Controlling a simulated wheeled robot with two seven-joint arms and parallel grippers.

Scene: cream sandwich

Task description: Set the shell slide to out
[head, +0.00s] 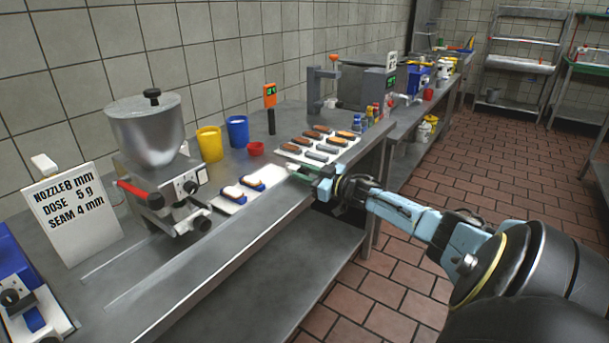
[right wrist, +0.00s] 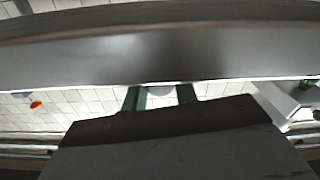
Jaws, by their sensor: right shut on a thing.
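A white tray (head: 284,153) with rows of brown and grey shell-like pieces lies on the steel counter; I take it for the shell slide, though no label shows. My right gripper (head: 300,172) is at the tray's near left edge, by the counter's front edge. In the right wrist view, its green fingers (right wrist: 160,90) stand on either side of a small pale rounded piece (right wrist: 160,89), which looks like a knob. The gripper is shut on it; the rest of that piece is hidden. My left gripper is not in view.
Left of the tray are two blue-and-white tools (head: 253,183) on a white plate, a hopper machine (head: 148,130) and a sign (head: 75,207). The tiled floor at right is open.

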